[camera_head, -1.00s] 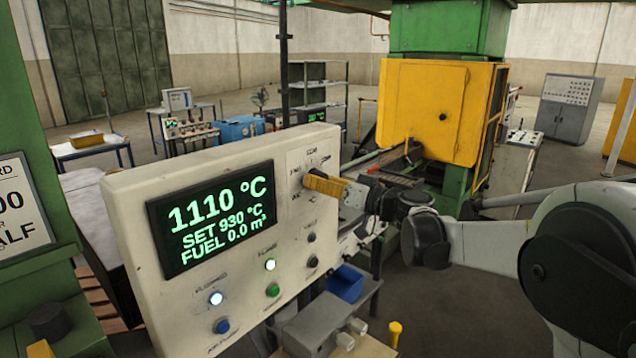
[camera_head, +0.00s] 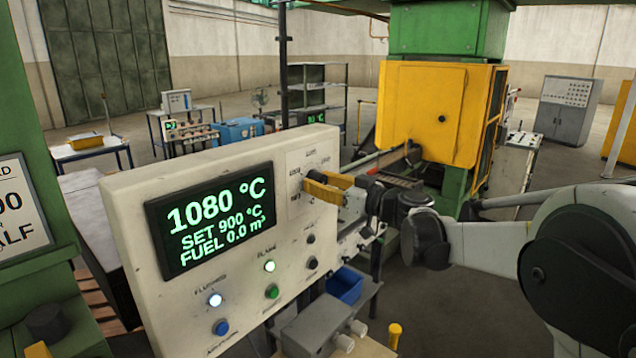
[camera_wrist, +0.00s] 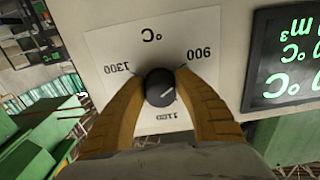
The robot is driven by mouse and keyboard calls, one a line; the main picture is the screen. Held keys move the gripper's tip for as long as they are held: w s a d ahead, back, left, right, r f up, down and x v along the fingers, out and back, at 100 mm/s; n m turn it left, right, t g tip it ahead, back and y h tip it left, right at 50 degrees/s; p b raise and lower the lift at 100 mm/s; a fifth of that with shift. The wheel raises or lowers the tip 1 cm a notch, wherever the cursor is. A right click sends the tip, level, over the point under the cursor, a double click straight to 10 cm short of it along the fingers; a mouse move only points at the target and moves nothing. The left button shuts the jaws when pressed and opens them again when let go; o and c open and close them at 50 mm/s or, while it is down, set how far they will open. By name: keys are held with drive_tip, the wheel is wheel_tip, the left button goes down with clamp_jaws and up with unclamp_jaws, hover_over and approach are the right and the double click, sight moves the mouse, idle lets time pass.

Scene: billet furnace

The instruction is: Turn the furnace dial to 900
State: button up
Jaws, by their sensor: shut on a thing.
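The furnace dial is a round black knob (camera_wrist: 160,88) on a white scale plate (camera_wrist: 108,42), which also shows in the head view (camera_head: 318,158). The wrist view shows the plate upside down, with 900, 1100 and 1300 around the knob. A short white mark is on the knob's face; which number it points to is unclear. My gripper (camera_wrist: 160,80) has its yellow fingers shut on the knob from both sides. In the head view my gripper (camera_head: 308,184) covers the dial. The display (camera_head: 212,217) reads 1080 °C, SET 900 °C, FUEL 0.0 m³.
A blue bin (camera_head: 346,285) sits below the panel.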

drive_tip(key=o, duration=1.2)
drive_tip(key=shift+a, duration=0.1)
drive_tip(key=v, duration=1.2)
